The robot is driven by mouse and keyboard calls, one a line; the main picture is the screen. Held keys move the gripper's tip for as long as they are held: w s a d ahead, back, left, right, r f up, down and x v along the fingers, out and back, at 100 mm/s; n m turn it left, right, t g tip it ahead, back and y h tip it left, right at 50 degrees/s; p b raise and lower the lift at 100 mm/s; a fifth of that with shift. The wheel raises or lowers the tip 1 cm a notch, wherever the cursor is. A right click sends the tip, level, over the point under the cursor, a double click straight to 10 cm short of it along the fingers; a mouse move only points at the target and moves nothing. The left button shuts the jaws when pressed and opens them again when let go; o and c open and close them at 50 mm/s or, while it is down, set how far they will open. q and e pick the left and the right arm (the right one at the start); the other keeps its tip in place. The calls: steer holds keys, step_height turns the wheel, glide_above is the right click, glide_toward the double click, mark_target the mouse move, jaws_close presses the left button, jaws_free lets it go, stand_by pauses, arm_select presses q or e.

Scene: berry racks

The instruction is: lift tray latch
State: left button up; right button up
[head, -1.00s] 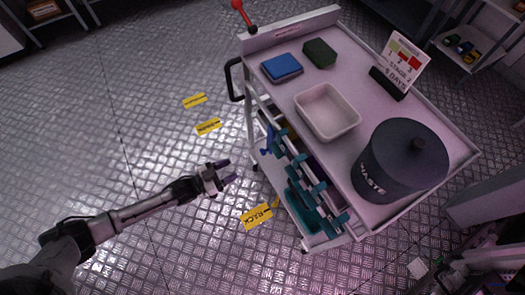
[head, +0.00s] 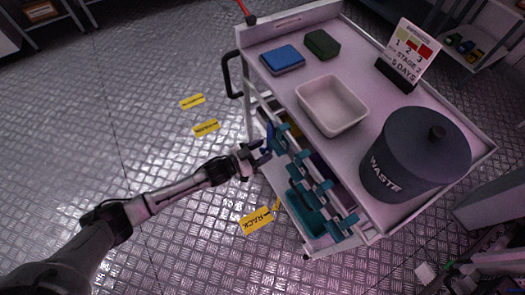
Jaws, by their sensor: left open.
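A white cart holds teal trays (head: 310,210) on its lower level, seen through its open left side. A row of teal brackets (head: 303,166) runs along that side. A small blue lever-like part (head: 270,138) stands at the far end of the row; it may be the latch, but it is too small to be sure. My left gripper (head: 262,154) is open and empty, with its fingertips close to this blue part. I cannot tell whether they touch it. My right gripper cannot be made out.
The cart top (head: 350,165) carries a blue pad (head: 283,58), a dark green block (head: 322,44), a white bin (head: 332,105), a stage sign (head: 410,52) and a dark waste bucket (head: 415,155). A black handle (head: 232,75) juts from the cart's left.

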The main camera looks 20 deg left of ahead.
arm_select(q)
steer(key=shift+w+d, duration=0.1)
steer(key=shift+w, duration=0.05)
steer(key=shift+c, duration=0.4)
jaws_close()
